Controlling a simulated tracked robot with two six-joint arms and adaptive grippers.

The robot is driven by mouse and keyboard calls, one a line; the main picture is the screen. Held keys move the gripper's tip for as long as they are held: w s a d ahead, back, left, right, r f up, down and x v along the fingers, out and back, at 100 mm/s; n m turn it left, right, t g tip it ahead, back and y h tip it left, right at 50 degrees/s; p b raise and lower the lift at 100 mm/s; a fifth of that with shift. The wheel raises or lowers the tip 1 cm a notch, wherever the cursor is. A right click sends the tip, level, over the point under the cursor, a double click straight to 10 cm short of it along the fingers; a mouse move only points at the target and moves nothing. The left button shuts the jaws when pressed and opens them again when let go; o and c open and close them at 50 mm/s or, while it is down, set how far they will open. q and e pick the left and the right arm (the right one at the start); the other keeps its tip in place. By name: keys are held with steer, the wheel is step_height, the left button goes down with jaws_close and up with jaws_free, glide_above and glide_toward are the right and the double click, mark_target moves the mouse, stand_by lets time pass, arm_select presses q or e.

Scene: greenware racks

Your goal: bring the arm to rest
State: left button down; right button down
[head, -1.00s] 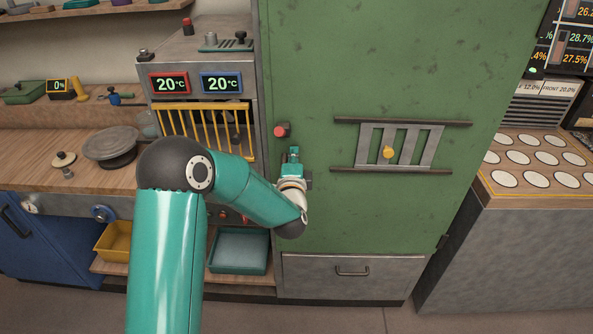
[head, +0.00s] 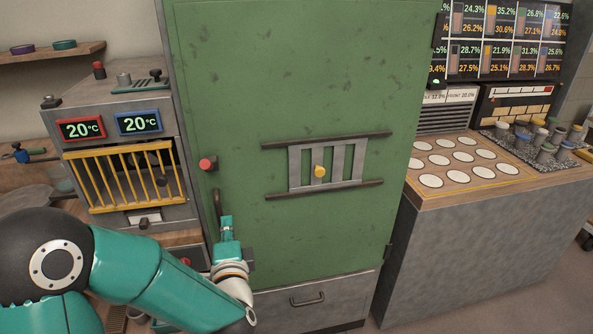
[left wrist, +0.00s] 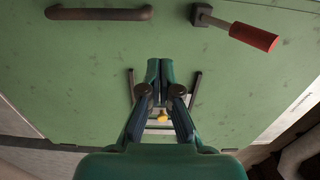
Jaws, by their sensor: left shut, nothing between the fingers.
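My left gripper (head: 227,222) is in front of the lower left part of the green cabinet door (head: 300,100). In the left wrist view its two fingers (left wrist: 160,72) are together with nothing between them. The teal left arm comes in from the lower left of the head view, bent at the elbow. A dark bar handle (head: 217,203) is beside the gripper; I cannot tell from the head view whether they touch. In the left wrist view the handle (left wrist: 98,13) is apart from the fingers. My right gripper does not show.
A red-tipped knob (head: 207,164) juts from the door above the gripper. A slatted vent with a yellow knob (head: 320,171) is to the right. A small kiln with yellow bars (head: 120,178) stands left. A counter with white discs (head: 455,196) is at the right.

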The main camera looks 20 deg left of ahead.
arm_select(q)
steer(key=s+d+f+g+h, duration=0.15)
steer(key=d+f+h, duration=0.25)
steer(key=f, duration=0.9)
steer(key=s+d+f+g+h, duration=0.1)
steer(key=d+f+g+h, duration=0.2)
steer(key=f, duration=1)
steer(key=s+d+f+n+g+h, duration=0.3)
steer(key=s+d+f+n+g, duration=0.2)
steer(key=s, duration=0.4)
steer(key=s+d+f+n+g+h, duration=0.4)
steer(key=s+d+f+n+g, duration=0.1)
steer(key=s+d+n, duration=0.3)
steer(key=shift+s+d+f, duration=0.35)
steer(key=shift+s+f, duration=0.15)
steer(key=shift+f, duration=0.25)
